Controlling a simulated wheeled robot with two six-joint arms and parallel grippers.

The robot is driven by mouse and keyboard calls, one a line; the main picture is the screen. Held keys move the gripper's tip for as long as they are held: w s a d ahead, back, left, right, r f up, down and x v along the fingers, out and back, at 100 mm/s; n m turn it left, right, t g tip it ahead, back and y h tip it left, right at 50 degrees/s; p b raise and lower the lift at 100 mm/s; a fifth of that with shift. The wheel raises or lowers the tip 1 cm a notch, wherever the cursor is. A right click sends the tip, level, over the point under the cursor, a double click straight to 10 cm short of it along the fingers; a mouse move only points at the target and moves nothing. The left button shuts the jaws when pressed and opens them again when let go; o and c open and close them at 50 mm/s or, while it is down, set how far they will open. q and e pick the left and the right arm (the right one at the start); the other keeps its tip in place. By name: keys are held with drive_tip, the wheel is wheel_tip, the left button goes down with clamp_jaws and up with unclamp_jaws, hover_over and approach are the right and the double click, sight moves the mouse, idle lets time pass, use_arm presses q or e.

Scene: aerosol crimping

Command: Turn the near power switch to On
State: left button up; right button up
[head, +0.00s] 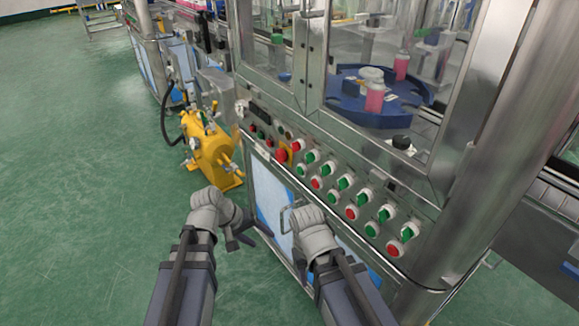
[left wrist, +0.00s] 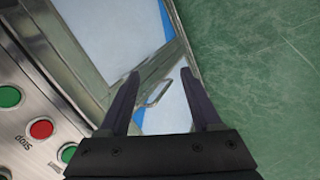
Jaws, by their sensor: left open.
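The control panel runs along the front of the machine, with a red rotary switch on a yellow plate (head: 283,155) near its left end. I cannot read its position or any On mark, nor tell for certain that it is the near power switch. My left gripper (head: 246,238) is open and empty, low in front of the cabinet door and below the panel. In the left wrist view its two fingers (left wrist: 160,85) are apart, with the door behind them. My right gripper (head: 310,235) is by the cabinet door; its fingertips are hidden.
Several red and green buttons (head: 351,213) line the panel; one in the left wrist view is a red Stop button (left wrist: 41,129). The cabinet door has a metal handle (left wrist: 158,92). A yellow machine (head: 210,148) stands left. Green floor (head: 80,150) is clear further left.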

use_arm(q)
drive_tip(key=w+d+r+n+t+h, duration=0.35)
drive_tip(key=w+r+h, duration=0.2)
drive_tip(key=r, duration=0.25)
drive_tip(key=n+t+h, duration=0.4)
drive_tip(key=n+t, duration=0.1)
drive_tip(key=n, duration=0.2)
approach(295, 147)
drive_tip(key=x, duration=0.8)
drive_tip(key=shift+w, duration=0.25)
drive_tip(key=shift+g, duration=0.25)
clamp_jaws()
